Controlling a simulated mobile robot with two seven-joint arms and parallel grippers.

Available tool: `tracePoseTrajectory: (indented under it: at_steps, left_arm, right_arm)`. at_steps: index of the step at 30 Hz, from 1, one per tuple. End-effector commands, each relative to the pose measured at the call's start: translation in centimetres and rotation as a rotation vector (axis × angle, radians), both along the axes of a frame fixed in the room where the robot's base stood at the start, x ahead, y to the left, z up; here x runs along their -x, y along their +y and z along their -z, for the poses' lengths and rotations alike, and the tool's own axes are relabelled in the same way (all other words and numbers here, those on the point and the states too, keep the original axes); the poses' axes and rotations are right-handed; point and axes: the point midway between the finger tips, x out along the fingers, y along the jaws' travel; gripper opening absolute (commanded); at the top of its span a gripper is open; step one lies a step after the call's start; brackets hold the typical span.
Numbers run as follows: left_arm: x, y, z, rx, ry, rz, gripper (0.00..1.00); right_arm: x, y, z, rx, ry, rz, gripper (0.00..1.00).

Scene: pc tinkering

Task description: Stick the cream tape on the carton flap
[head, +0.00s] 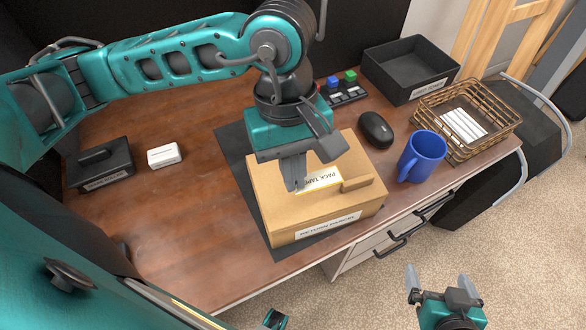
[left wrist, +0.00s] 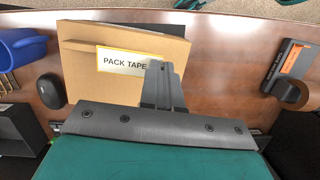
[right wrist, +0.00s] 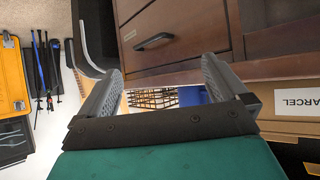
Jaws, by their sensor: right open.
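The brown carton (head: 280,212) sits on a dark mat, with a white label on its front side. The cream tape (head: 322,178) is a short strip with a yellow border, marked PACK TAPE; it also shows in the left wrist view (left wrist: 121,62). My left gripper (head: 294,184) points down over the carton top, shut on one end of the tape. Its fingers (left wrist: 158,80) hide that end. I cannot tell whether the strip touches the flap. My right gripper (head: 438,286) is open and empty in front of the desk, low and away from the carton.
A blue mug (head: 422,155), black mouse (head: 376,129) and wire basket (head: 466,118) stand right of the carton. A black bin (head: 410,68) is at the back right. A black dispenser (head: 100,165) and small white box (head: 164,155) lie left. The desk's left front is clear.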

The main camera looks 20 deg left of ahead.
Motion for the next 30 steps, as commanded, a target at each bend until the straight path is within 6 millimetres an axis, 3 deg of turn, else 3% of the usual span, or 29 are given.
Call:
tracePoseTrajectory:
  at_steps: [1,6,15,30]
  left_arm:
    - [0.0,0.0,1.5,0.001,-0.001,0.0,0.0]
    - [0.0,0.0,3.5,0.0,-0.001,0.0,0.0]
    - [0.0,0.0,5.8,0.001,-0.001,0.0,0.0]
    - [0.0,0.0,6.1,0.0,0.0,0.0,0.0]
  right_arm:
    - [0.0,0.1,1.6,-0.002,0.005,0.0,1.0]
    - [0.1,0.8,3.7,-0.015,0.02,-0.009,1.0]
    - [-1.4,2.6,3.3,-0.05,-0.007,-0.034,1.0]
    - [-1.8,2.7,2.8,-0.048,-0.015,-0.048,1.0]
